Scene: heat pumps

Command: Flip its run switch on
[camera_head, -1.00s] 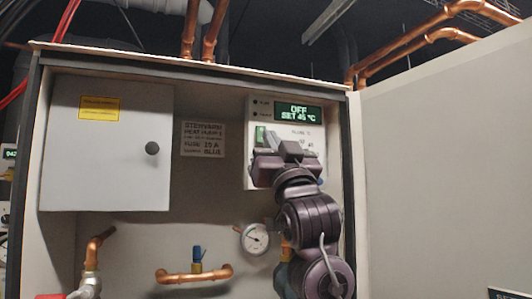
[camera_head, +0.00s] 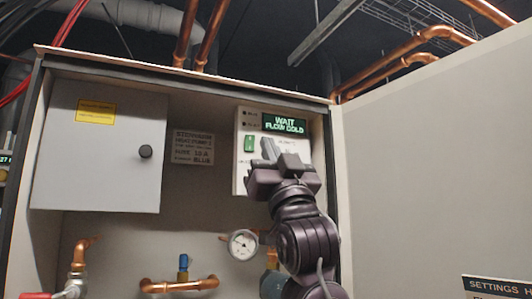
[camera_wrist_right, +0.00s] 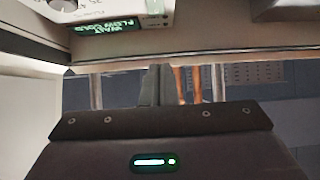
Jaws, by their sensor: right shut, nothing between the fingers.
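The control panel (camera_head: 242,170) is a pale box at the upper right inside the open cabinet. Its display (camera_head: 285,123) reads "WAIT FLOW COLD". The green run switch (camera_head: 249,143) sits below the display on the left of the panel. My right gripper (camera_head: 268,149) is shut and empty, just right of the switch in the head view, and covers the lower right of the panel. In the right wrist view the shut fingers (camera_wrist_right: 155,85) point away from the camera, and the display (camera_wrist_right: 107,26) shows upside down at the top left. My left gripper is not in view.
A grey box door with a black knob (camera_head: 145,151) is left of the panel. A gauge (camera_head: 243,244), a blue-handled valve (camera_head: 183,265) and copper pipes (camera_head: 180,285) are below. The large open cabinet door (camera_head: 430,160) stands to the right.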

